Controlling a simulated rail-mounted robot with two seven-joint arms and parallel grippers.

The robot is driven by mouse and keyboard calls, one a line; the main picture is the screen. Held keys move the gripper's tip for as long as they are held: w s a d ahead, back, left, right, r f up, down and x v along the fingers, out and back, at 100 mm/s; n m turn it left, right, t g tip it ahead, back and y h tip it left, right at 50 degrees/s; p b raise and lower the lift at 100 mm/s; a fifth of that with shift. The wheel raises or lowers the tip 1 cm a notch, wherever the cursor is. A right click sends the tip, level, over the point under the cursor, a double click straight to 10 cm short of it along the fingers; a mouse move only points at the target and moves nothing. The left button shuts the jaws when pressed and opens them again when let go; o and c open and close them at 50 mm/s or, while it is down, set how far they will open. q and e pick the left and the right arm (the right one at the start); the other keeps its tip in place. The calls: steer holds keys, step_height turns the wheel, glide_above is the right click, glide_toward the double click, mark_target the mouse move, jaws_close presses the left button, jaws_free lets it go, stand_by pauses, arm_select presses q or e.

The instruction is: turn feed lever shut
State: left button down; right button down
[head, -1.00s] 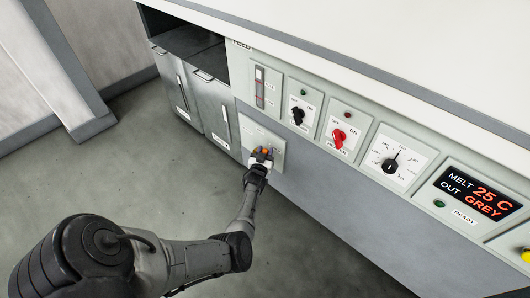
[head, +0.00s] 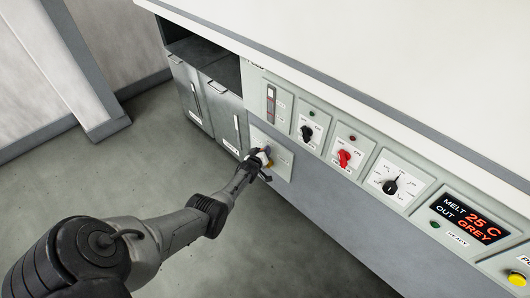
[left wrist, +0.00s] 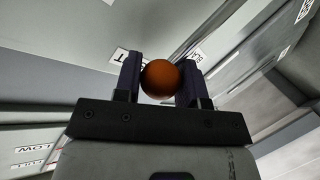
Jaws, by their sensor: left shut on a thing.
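The feed lever's orange ball knob (left wrist: 160,80) sits between the two dark fingers of my left gripper (left wrist: 160,84) in the left wrist view. The fingers are shut on it from both sides. In the head view my left gripper (head: 264,160) is at the left-middle part of the pale lever plate (head: 284,162), low on the machine front. The gripper covers most of the knob and the lever arm there, so the lever's exact angle is hard to tell. My right gripper is in neither view.
Right of the plate are a black switch (head: 307,133), a red switch (head: 345,158), a dial (head: 390,186) and a display (head: 464,219) reading MELT 25 C, OUT GREY. Grey cabinet doors (head: 222,115) stand to the left. The floor in front is clear.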

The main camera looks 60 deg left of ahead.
arm_select(q)
steer(key=shift+a, duration=0.25)
stand_by(0.3)
steer(key=c, duration=0.7)
jaws_free()
steer(key=shift+s, duration=0.1)
